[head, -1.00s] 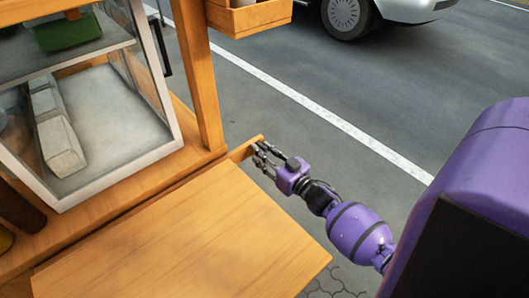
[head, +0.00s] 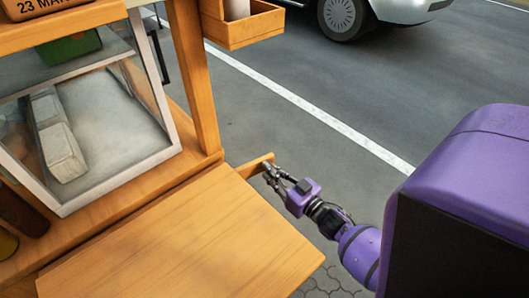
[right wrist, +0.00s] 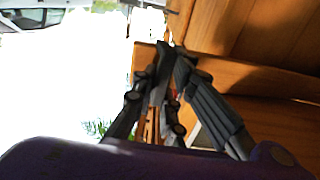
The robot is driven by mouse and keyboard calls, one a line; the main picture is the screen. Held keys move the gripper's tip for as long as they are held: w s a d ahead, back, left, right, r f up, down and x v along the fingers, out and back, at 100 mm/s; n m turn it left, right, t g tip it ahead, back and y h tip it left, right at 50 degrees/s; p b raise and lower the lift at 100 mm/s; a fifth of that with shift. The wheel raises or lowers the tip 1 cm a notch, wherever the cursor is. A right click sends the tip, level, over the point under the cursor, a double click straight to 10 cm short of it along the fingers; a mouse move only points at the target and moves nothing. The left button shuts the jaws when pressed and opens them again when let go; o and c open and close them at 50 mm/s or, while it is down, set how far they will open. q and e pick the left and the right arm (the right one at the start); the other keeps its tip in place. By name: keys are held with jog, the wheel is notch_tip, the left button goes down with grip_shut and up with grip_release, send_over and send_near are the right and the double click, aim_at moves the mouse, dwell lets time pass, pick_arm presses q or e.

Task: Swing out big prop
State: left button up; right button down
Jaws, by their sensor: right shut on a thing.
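The big prop (head: 254,165) is a flat wooden bar that sticks out from the cart's side, just beyond the side board. My right gripper (head: 271,174) is at the prop's outer end, with its fingers shut on it. In the right wrist view the fingers (right wrist: 170,62) close together by an orange wooden piece; their exact contact is hard to make out. The wooden side board (head: 190,235) lies in front of the prop. My left gripper is not in view.
A wooden post (head: 195,80) and a glass case (head: 95,120) stand on the cart. A small wooden box (head: 240,30) hangs from the post. A silver car (head: 375,12) is on the road. Open pavement lies right of the cart.

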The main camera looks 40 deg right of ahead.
jog(key=s+a+p, duration=0.1)
jog(key=s+a, duration=0.2)
jog(key=s, duration=0.6)
jog(key=shift+p, duration=0.35)
jog(key=c, duration=1.8)
grip_release()
jog(key=shift+d, duration=0.1)
jog(key=s, duration=1.2)
jog(key=shift+d, duration=0.45)
